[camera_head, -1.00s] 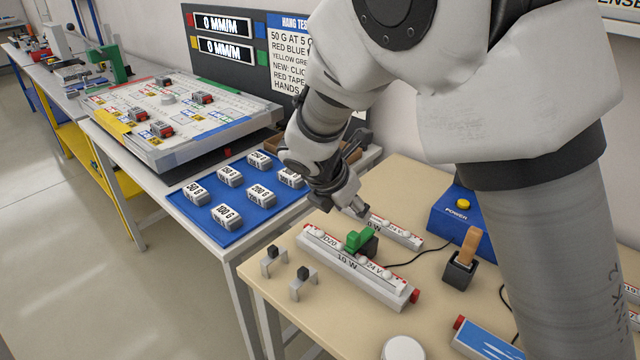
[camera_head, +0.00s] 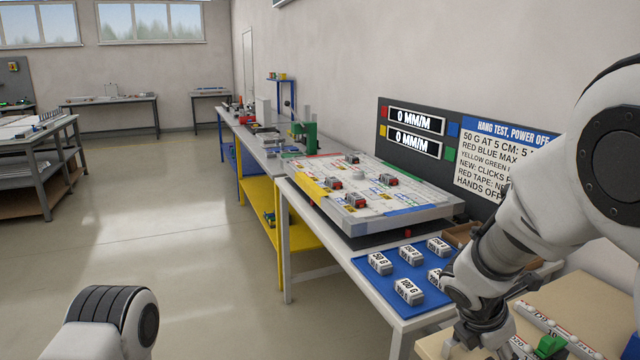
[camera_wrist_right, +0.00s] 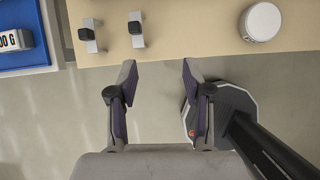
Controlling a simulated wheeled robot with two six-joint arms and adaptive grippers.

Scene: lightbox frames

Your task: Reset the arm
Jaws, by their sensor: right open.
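My right arm (camera_head: 540,195) comes in from the right in the head view and bends down over the tan bench; its fingertips are not clear there. In the right wrist view my right gripper (camera_wrist_right: 157,68) is open and empty, with its two fingers apart. The fingers lie just off the front edge of the tan bench (camera_wrist_right: 185,45), with floor between and below them. A rounded grey-white link of my left arm (camera_head: 110,325) shows at the bottom left of the head view. My left gripper is outside both views.
Two small black-topped clips (camera_wrist_right: 137,30) and a white round disc (camera_wrist_right: 262,21) sit near the bench edge. Labelled weights lie on a blue mat (camera_head: 430,292). A green piece (camera_head: 548,346) lies at the bottom right. Open floor (camera_head: 180,235) fills the left.

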